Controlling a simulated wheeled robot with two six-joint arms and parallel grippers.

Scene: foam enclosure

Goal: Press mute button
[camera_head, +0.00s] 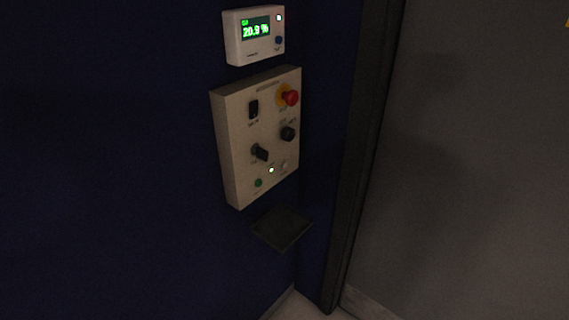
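A small white monitor box (254,36) is mounted high on the dark blue wall. Its green display (256,30) reads 20.9 %. A lit whitish-red light (279,18) is at its upper right, and a dark blue round button (279,40) is below that light. The labels are too small to read, so I cannot tell for sure which control is the mute button. Neither of my grippers is in view.
A beige control panel (236,150) below carries a red emergency-stop knob (291,98), black switches, a green button (258,183) and a lit green lamp (271,170). A dark shelf (282,229) juts out underneath. A dark door frame (362,150) stands at right.

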